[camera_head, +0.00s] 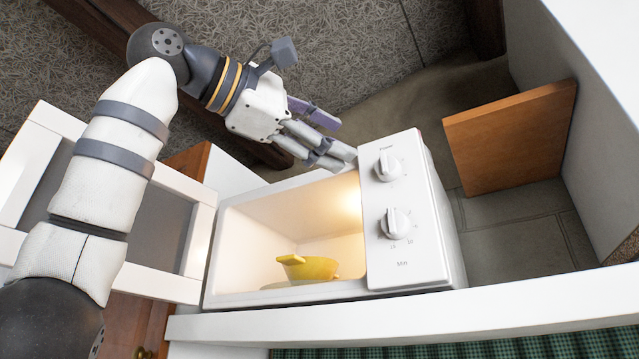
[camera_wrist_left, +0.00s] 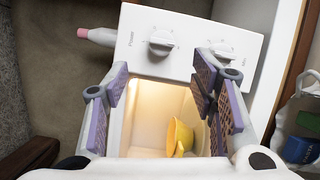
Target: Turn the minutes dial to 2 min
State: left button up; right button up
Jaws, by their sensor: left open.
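The white microwave (camera_head: 330,292) stands with its door (camera_head: 196,240) swung open to the left and its inside lit. Its panel carries the power dial (camera_head: 388,166) and, below it, the minutes dial (camera_head: 396,223) over the word "Min". The exact minutes setting is too small to read. In the left wrist view, the power dial (camera_wrist_left: 161,43) and the minutes dial (camera_wrist_left: 221,53) show beyond the fingers. My left gripper (camera_head: 338,155) is open and empty by the microwave's top edge, left of the power dial, apart from both dials. My right gripper is out of view.
A yellow bowl (camera_head: 308,268) sits inside the microwave; it also shows in the left wrist view (camera_wrist_left: 180,137). A wooden board (camera_head: 510,138) is at the right. A white surface edge (camera_head: 420,315) runs in front. The space before the panel looks clear.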

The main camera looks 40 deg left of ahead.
aim_at(394, 225)
jog(key=k+j, duration=0.1)
jog(key=k, duration=0.4)
jog(key=k+j, duration=0.15)
jog(key=k, duration=0.35)
jog(key=k+j, duration=0.1)
jog(key=k, duration=0.4)
